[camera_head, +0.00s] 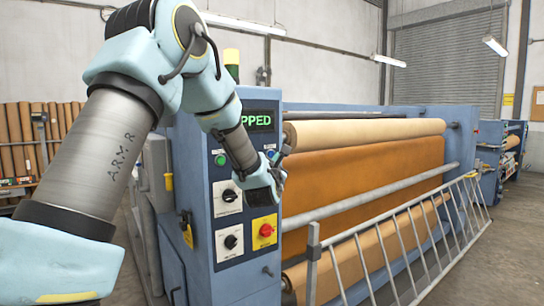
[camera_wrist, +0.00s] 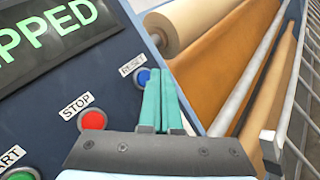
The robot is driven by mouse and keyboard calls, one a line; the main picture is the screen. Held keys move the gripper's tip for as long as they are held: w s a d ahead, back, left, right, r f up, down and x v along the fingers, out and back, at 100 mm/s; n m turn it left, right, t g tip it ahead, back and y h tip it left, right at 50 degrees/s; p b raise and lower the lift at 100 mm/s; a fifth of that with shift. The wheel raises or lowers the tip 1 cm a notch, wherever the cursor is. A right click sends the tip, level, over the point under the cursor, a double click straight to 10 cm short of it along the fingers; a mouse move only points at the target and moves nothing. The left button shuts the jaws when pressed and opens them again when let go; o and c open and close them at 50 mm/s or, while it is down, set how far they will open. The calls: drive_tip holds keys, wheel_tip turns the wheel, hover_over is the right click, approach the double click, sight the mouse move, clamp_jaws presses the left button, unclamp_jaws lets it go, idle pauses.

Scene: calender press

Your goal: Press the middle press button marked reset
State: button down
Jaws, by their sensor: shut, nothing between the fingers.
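The blue button labelled RESET (camera_wrist: 143,77) is on the dark press panel, right of the red STOP button (camera_wrist: 93,119). My gripper (camera_wrist: 160,80) has its teal fingers shut together and empty. In the wrist view the fingertips are just right of the blue button and overlap its right edge. I cannot tell whether they touch it. In the head view my gripper (camera_head: 283,152) is at the panel's right edge, beside the blue button (camera_head: 271,154).
The display (camera_wrist: 45,35) shows letters ending in "PPED". The green button (camera_wrist: 20,173) is at lower left. Below are two black rotary switches and a red knob (camera_head: 266,230) on yellow. Fabric rolls (camera_head: 365,132) and a slanted metal railing (camera_head: 400,240) stand to the right.

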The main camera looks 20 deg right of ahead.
drive_tip(key=shift+w+f+b, duration=0.1)
drive_tip(key=shift+w+b, duration=0.15)
drive_tip(key=shift+b, duration=0.2)
drive_tip(key=shift+w, duration=0.15)
idle(0.3)
drive_tip(key=shift+w+a+b, duration=0.15)
drive_tip(key=shift+w+b, duration=0.25)
drive_tip(key=shift+b, duration=0.05)
idle(0.6)
drive_tip(key=shift+s, duration=0.1)
drive_tip(key=shift+s+b, duration=0.65)
drive_tip(key=shift+s, duration=0.05)
drive_tip(key=shift+s+d+b, duration=0.2)
drive_tip(key=shift+s+b, duration=0.25)
drive_tip(key=shift+s, duration=0.35)
drive_tip(key=shift+s+d+b, duration=0.2)
drive_tip(key=shift+s+b, duration=0.2)
drive_tip(key=shift+s, duration=0.45)
drive_tip(key=shift+s+d+b, duration=0.2)
drive_tip(key=shift+s+b, duration=0.25)
drive_tip(key=shift+s, duration=0.35)
